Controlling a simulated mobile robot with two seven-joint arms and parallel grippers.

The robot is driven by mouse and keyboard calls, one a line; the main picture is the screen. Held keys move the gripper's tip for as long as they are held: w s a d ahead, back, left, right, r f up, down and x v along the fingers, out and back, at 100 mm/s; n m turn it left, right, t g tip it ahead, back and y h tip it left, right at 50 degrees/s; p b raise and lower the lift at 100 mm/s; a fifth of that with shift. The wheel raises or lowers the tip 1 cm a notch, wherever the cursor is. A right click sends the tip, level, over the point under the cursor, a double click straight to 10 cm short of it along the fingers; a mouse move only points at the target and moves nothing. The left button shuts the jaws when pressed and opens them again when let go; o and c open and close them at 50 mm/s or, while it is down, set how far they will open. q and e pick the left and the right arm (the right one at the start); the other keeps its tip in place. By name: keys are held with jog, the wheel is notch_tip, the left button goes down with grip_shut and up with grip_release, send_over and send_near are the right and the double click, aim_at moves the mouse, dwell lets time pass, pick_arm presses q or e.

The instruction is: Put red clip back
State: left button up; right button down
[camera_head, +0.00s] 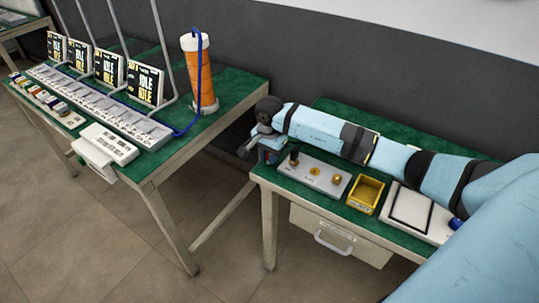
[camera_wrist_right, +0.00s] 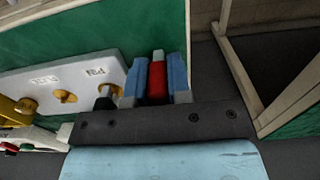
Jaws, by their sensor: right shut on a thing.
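My right gripper (camera_head: 267,157) is over the left end of the right table, beside the white plate with knobs. In the right wrist view its two blue fingers (camera_wrist_right: 158,62) are closed on a red piece, which looks like the red clip (camera_wrist_right: 157,84). The clip's lower part is hidden behind the gripper body. In the head view I cannot make out the clip in the fingers. A row of small coloured pieces (camera_head: 42,97) lies along the front of the left table; they are too small to tell apart. My left gripper is not in view.
The right table holds a white knob plate (camera_head: 313,173), a yellow tray (camera_head: 367,194) and a black-framed white board (camera_head: 411,208). A gap separates it from the left table, which holds several IDLE screens (camera_head: 145,83), an orange canister (camera_head: 201,80) with a blue hose, and a white box (camera_head: 108,144).

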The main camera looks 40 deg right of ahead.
jog(key=shift+f, duration=0.2)
jog(key=c, duration=1.1)
grip_release()
jog(key=shift+o, duration=0.2)
jog(key=shift+r, duration=0.1)
